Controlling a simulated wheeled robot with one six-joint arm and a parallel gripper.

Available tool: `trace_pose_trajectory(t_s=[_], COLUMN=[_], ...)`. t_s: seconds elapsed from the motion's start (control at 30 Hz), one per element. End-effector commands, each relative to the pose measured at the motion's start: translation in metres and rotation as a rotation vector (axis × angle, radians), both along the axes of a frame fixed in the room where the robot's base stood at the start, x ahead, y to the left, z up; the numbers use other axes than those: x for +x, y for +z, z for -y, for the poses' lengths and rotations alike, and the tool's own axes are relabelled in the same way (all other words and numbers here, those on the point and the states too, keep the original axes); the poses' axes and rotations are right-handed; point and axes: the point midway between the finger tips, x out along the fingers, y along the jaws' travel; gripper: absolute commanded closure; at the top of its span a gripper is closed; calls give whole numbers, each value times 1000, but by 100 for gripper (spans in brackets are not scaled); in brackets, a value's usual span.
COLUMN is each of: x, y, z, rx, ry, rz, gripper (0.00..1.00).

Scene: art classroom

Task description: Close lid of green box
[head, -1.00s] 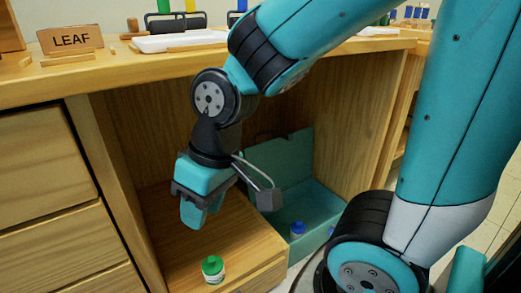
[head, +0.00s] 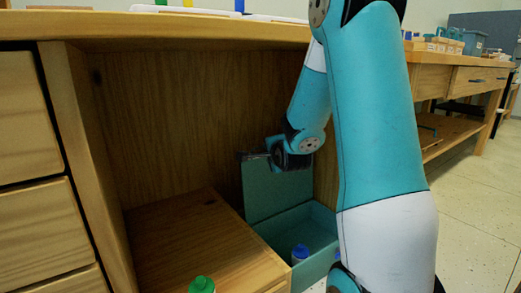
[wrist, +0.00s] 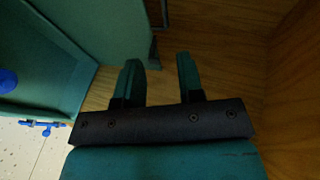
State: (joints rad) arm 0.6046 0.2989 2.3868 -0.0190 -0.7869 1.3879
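The green box (head: 318,268) stands low inside the wooden cabinet, at the right of a wooden step. Its lid (head: 275,195) is open and stands upright at the back. A blue-capped bottle (head: 300,252) is inside the box. In the wrist view the box (wrist: 75,92) fills the left side, with the lid (wrist: 105,25) at top. My gripper (wrist: 160,75) has its two fingers apart, with nothing between them. In the head view my gripper (head: 252,157) is at the lid's top edge. I cannot tell whether it touches the lid.
A green-capped bottle (head: 201,285) is at the bottom, by the wooden step (head: 195,240). The cabinet's right wall (wrist: 295,70) is close beside my gripper. The tabletop (head: 160,28) lies above. Open floor (head: 465,210) is at the right.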

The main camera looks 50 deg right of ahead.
Motion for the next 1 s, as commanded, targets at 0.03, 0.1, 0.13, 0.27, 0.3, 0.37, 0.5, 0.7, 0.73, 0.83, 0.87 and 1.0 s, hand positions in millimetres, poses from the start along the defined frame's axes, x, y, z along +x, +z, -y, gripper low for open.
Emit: trace_pose_trajectory(t_s=[0.03, 0.1, 0.13, 0.27, 0.3, 0.37, 0.5, 0.7, 0.73, 0.83, 0.87, 1.0], x=[0, 4, 7, 25, 32, 43, 69, 103, 108, 120, 123, 133], y=[0, -1, -1, -9, -12, -17, -26, -39, -41, -45, -46, -49], z=[6, 11, 13, 24, 29, 36, 54, 77, 80, 89, 91, 97], rx=[8, 15, 16, 15, 15, 15, 14, 13, 14, 14, 14, 14], ry=[-17, -25, -26, -23, -23, -23, -22, -22, -22, -22, -22, -22], rz=[25, 40, 42, 41, 40, 40, 40, 39, 38, 38, 38, 38], gripper=[65, 65, 65, 65, 65, 65, 65, 65, 65, 65, 65, 65])
